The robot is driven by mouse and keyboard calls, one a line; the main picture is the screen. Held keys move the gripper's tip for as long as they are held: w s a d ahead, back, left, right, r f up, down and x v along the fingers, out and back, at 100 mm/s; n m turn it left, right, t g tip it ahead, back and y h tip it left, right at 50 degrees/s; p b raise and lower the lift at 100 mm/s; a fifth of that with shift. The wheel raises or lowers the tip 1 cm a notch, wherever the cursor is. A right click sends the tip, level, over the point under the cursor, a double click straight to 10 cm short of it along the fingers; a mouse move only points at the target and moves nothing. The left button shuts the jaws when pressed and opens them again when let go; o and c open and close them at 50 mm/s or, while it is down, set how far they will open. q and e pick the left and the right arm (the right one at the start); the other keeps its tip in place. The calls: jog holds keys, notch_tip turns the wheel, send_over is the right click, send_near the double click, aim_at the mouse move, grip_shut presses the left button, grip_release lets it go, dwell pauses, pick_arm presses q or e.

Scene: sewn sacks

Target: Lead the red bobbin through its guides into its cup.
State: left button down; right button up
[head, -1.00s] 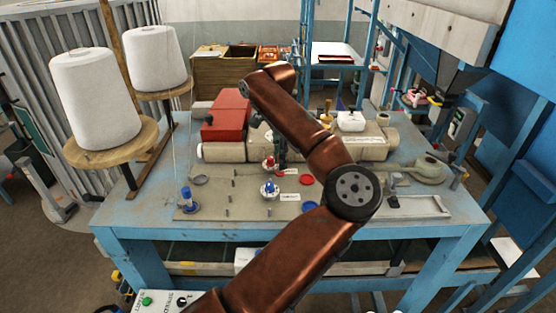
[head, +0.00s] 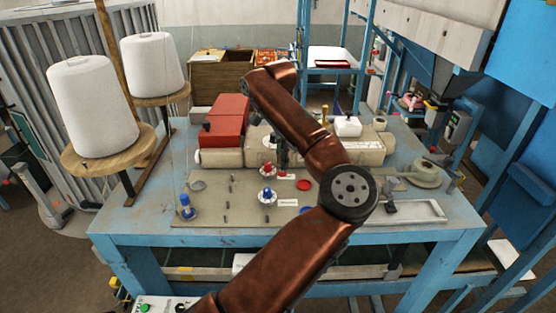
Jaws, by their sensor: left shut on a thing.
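My left gripper (head: 284,161) is a small dark shape at the end of my copper arm, over the back of the grey guide plate (head: 235,211). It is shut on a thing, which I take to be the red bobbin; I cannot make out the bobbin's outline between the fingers. Just left of the fingertips stands a red-topped white piece (head: 267,169), with a blue-topped one (head: 267,194) in front. A flat red round (head: 304,185), perhaps the red cup, lies right of the gripper. Several thin guide pins (head: 227,205) stand on the plate. My right gripper is not in view.
A blue bobbin (head: 185,204) stands at the plate's left, near an empty grey dish (head: 198,185). A blue round (head: 306,209) lies close to my arm. A beige machine with a red cover (head: 224,120) backs the plate. Two thread cones (head: 93,108) stand left.

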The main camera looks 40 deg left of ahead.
pick_arm(q)
jog(key=w+d+m+b, duration=0.1)
jog(key=w+d+m, duration=0.1)
jog(key=w+d+f+m+b, duration=0.1)
jog(key=w+d+m, duration=0.1)
jog(key=d+m, duration=0.1)
jog(key=shift+w+d+f+h+b, duration=0.2)
jog(key=shift+w+h+b, duration=0.1)
jog(key=shift+b, duration=0.1)
jog(key=shift+f+b, duration=0.45)
jog(key=shift+f, duration=0.15)
jog(key=shift+f+b, duration=0.6)
jog(key=shift+f, duration=0.5)
